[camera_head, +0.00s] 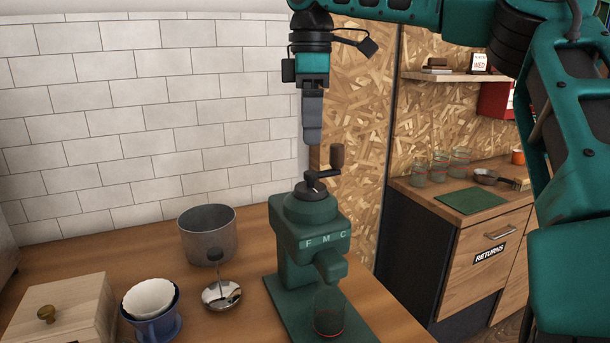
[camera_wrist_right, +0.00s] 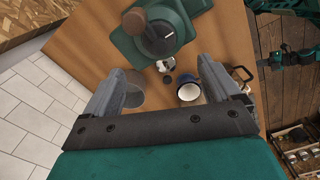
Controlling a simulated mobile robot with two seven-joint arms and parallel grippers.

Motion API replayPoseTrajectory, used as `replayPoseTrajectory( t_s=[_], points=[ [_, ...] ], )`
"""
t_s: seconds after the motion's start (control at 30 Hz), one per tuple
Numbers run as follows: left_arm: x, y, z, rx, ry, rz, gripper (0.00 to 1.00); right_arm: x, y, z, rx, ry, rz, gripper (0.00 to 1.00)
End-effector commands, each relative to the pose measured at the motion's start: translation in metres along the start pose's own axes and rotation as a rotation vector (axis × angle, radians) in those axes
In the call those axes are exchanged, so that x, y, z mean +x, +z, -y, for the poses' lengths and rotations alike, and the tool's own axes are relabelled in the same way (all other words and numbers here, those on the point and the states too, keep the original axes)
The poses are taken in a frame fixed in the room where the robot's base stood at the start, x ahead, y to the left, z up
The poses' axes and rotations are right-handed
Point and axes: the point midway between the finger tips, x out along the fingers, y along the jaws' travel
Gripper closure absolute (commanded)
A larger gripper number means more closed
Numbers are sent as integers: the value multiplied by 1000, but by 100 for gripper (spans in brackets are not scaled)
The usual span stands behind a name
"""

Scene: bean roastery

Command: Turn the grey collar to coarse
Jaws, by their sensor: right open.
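A green hand grinder (camera_head: 312,225) stands on a green base at the front of the wooden counter, with the letters F M C on its front. A dark grey collar (camera_head: 312,189) sits on its top under the crank, with a small pale mark; I cannot read clearly which letter it points to. It also shows from above in the right wrist view (camera_wrist_right: 160,38). The crank has a brown wooden knob (camera_head: 337,156). My right gripper (camera_head: 312,140) points down above the crank, apart from it. In its wrist view the fingers are spread and empty (camera_wrist_right: 165,76).
A counter with jars (camera_head: 438,166) is at the right.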

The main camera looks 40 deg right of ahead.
Motion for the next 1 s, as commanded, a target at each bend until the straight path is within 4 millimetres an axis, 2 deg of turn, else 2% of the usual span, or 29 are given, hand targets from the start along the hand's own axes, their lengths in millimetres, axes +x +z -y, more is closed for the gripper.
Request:
replayPoseTrajectory(
  t_s=[0.2, 0.43, 0.63, 0.9, 1.0],
  points=[
    [0, 0, 0, 0, 0, 0, 100, 49, 1, 0, 1, -3, 2, 10],
    [0, 0, 0, 0, 0, 0, 100, 87, 1, -1, 2, 0, 2, 10],
    [0, 0, 0, 0, 0, 1, 100, 101, 1, -1, 3, 2, 0, 10],
    [0, 1, 0, -1, -1, 2, 100, 102, 1, -1, 3, 2, 0, 10],
    [0, 1, 0, -1, -1, 2, 100, 102, 1, -1, 3, 2, 0, 18]
  ],
)
